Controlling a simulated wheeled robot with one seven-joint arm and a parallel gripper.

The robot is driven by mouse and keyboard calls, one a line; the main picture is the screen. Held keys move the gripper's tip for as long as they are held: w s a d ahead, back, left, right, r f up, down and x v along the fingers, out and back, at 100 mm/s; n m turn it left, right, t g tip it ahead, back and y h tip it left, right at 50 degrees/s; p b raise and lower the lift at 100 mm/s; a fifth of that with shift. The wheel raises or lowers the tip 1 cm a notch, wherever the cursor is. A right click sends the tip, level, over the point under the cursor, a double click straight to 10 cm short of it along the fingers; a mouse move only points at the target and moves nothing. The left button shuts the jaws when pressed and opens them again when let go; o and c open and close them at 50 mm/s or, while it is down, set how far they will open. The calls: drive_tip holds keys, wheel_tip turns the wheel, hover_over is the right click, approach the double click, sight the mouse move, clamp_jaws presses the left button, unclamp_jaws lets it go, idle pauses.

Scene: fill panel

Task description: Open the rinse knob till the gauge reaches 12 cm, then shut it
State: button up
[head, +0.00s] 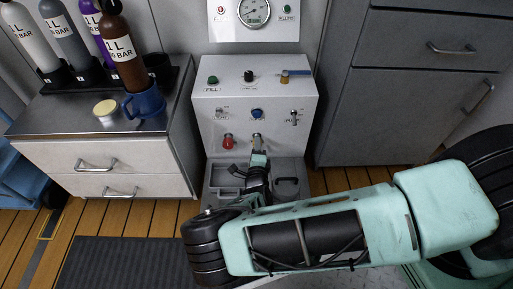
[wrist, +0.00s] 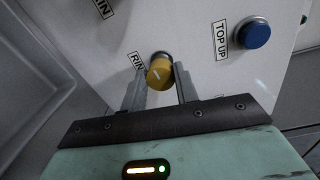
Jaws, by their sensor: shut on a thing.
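In the head view my gripper (head: 258,150) reaches the lower front of the white panel box (head: 225,100) and mostly hides the knob. The round gauge (head: 254,12) is on the upper panel; its reading is too small to tell.
A blue button (wrist: 253,33) labelled "TOP UP" is beside the knob. A red knob (head: 228,141) is close to my gripper's left. A green button (head: 213,79) and a blue lever (head: 297,73) are on top. Bottles and a blue mug (head: 145,103) stand on the left cabinet.

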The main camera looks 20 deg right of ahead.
drive_tip(key=shift+s+d, duration=0.1)
drive_tip(key=o, duration=1)
drive_tip(key=shift+c, duration=0.2)
drive_tip(key=p+v, duration=0.4)
drive_tip(key=v, duration=1.3)
drive_tip(key=shift+s, duration=0.15)
